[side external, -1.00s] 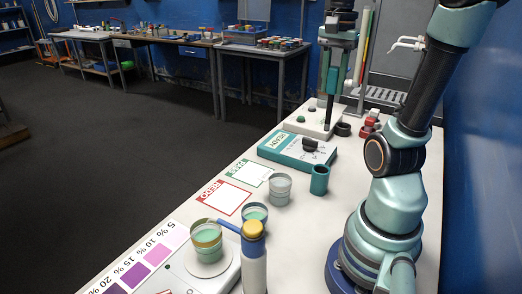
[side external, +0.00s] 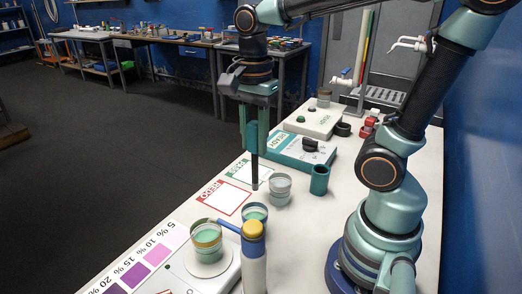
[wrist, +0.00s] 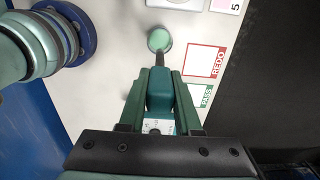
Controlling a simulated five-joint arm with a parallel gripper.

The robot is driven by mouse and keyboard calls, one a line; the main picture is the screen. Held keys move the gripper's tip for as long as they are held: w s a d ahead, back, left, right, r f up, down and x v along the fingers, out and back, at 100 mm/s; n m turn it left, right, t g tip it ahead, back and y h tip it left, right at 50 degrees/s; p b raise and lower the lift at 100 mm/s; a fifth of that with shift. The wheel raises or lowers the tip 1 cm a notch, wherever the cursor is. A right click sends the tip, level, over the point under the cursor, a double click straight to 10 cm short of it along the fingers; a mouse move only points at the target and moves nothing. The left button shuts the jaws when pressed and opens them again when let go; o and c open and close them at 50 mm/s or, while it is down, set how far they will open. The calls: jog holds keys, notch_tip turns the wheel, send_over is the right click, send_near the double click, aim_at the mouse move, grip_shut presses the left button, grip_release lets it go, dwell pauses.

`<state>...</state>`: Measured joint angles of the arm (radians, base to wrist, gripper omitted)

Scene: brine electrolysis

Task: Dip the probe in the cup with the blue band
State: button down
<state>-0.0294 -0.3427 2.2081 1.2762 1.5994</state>
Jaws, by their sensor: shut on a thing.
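My gripper (side external: 250,125) is shut on the probe (side external: 251,138), a teal handle with a thin dark rod pointing down. The rod hangs left of a grey-banded cup (side external: 280,190); I cannot tell the tip's exact height. A cup with an olive-yellow band (side external: 206,238) stands on a white disc. In the wrist view, the probe (wrist: 160,88) in my gripper (wrist: 160,85) points toward a cup of pale green liquid (wrist: 158,40); its band is unclear there.
A teal holder (side external: 320,180) stands empty right of the cups. REDO (side external: 224,198) and PASS (side external: 246,172) cards lie at left. A teal READY box (side external: 300,150) and a white box (side external: 313,120) lie behind.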

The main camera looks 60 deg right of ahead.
aim_at(254, 189)
jog(key=shift+a+f, duration=0.25)
jog(key=shift+a, duration=0.05)
jog(key=shift+f, duration=6)
jog(key=shift+r, duration=5.55)
